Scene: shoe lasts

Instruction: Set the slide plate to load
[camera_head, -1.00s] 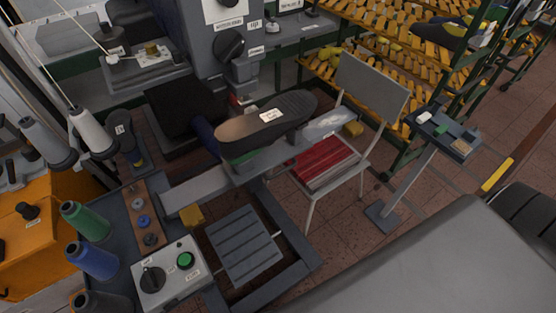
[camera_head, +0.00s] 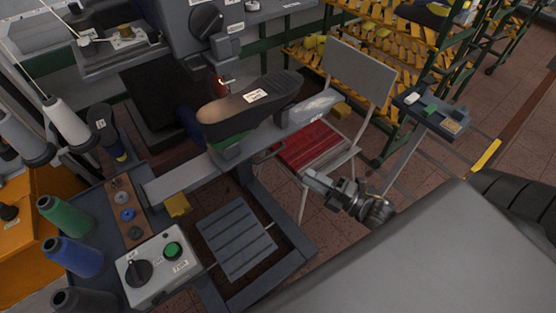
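The slide plate seems to be the long grey bar (camera_head: 180,180) running from lower left to upper right, with a yellow block (camera_head: 178,205) below its near end and another yellow block (camera_head: 341,109) near its far end. A dark shoe sole (camera_head: 270,95) with a white label sits upside down on a green-and-grey support (camera_head: 230,145) on the bar. My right gripper (camera_head: 312,181) is to the right of the bar, in front of the red chair seat, apart from the bar and small in view; its finger gap is unclear. My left gripper is not in view.
A control box (camera_head: 155,270) with a black knob and green button stands at lower left, beside thread spools (camera_head: 68,217). A chair (camera_head: 358,75) with a red seat stands behind the bar. A small tool stand (camera_head: 437,115) is at right. A slatted pedal (camera_head: 237,235) lies below.

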